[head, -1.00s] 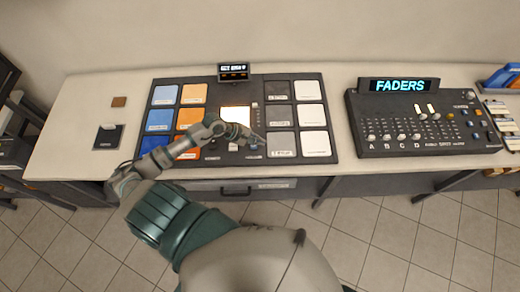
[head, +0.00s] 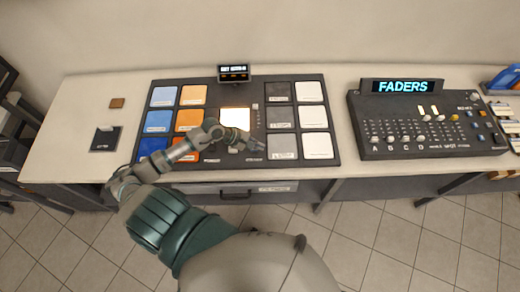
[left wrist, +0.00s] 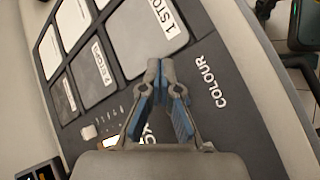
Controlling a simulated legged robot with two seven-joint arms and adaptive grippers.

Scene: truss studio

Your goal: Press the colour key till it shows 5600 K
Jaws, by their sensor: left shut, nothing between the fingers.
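A dark control board (head: 208,86) lies on the table, with a small display (head: 233,69) at its back edge; the display's figures are too small to read. A bright white lit square (head: 236,118) sits at the board's middle. My left gripper (head: 259,147) is shut and empty over the board's front middle, just left of the grey pads. In the left wrist view its fingertips (left wrist: 166,68) meet beside the printed word COLOUR (left wrist: 208,80). The colour key itself is hidden by the fingers; I cannot tell whether they touch it. My right gripper is not in view.
Blue pads (head: 158,121) and orange pads (head: 188,119) fill the board's left. Grey pads (head: 282,147) and white pads (head: 314,117) fill its right. A faders console (head: 430,150) stands to the right. A small dark plate (head: 105,140) lies at the left.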

